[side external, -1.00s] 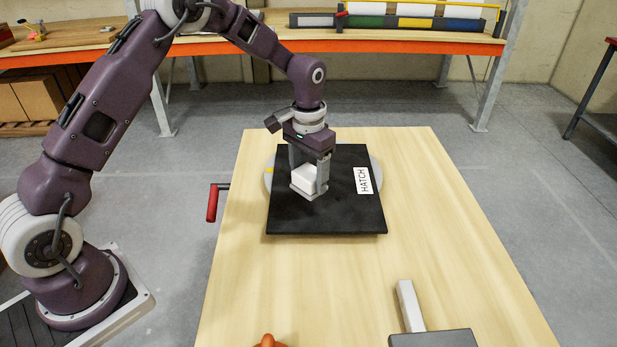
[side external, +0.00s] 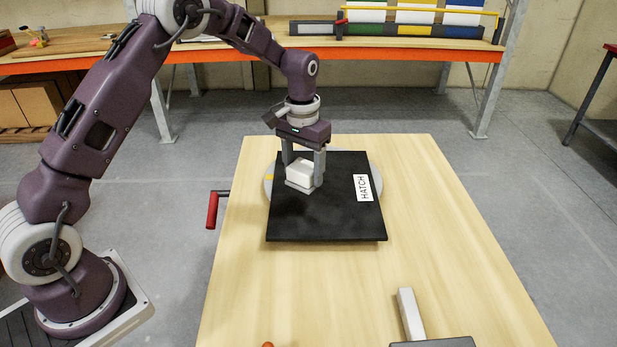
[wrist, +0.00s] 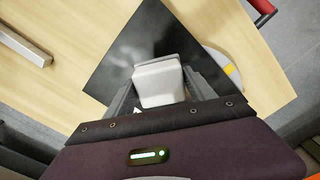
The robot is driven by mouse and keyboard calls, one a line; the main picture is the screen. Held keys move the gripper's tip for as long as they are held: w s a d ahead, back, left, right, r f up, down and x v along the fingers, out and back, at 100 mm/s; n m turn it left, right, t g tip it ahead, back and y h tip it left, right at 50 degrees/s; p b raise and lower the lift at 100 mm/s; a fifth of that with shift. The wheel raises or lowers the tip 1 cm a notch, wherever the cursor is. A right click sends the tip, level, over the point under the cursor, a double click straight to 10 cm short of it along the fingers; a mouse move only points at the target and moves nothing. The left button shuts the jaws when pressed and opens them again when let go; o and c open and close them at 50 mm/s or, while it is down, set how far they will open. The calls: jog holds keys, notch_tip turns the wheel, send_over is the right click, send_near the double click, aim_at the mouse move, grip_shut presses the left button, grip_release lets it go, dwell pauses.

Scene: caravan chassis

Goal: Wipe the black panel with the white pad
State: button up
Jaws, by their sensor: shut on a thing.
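The black panel (side external: 322,218) lies flat on a round grey disc (side external: 374,172) on the wooden table. It bears a white label reading HATCH (side external: 362,188). My gripper (side external: 303,180) is over the panel's left-back part, shut on the white pad (side external: 299,173). The pad is low, at the panel's surface; I cannot tell for sure whether it touches. In the wrist view the pad (wrist: 158,82) sits between the fingers, and the panel (wrist: 135,45) shows pale, hazy smudges beside it. My gripper hides part of the panel's back edge.
A grey-headed tool with a pale handle (side external: 411,314) lies at the table's front right. A red-handled crank (side external: 212,210) sticks out at the left edge. An orange object (side external: 268,345) is cut off at the front. The table right of the panel is clear.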

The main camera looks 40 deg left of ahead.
jog(key=w+a+n, duration=0.7)
jog(key=shift+s+a+f, duration=0.1)
jog(key=shift+s+f, duration=0.05)
jog(key=shift+f, duration=1.55)
jog(key=shift+s+f, duration=0.1)
jog(key=shift+f, duration=1.6)
jog(key=shift+w+a+f, duration=0.4)
jog(key=shift+w+f, duration=0.05)
jog(key=shift+f, duration=0.2)
jog(key=shift+c, duration=0.7)
jog(key=shift+w+a, duration=1)
jog(key=shift+w, duration=0.05)
jog(key=shift+s+d+r, duration=0.15)
jog(key=shift+s+d, duration=1.35)
notch_tip(320, 180, up, 8)
jog(key=shift+a, duration=0.1)
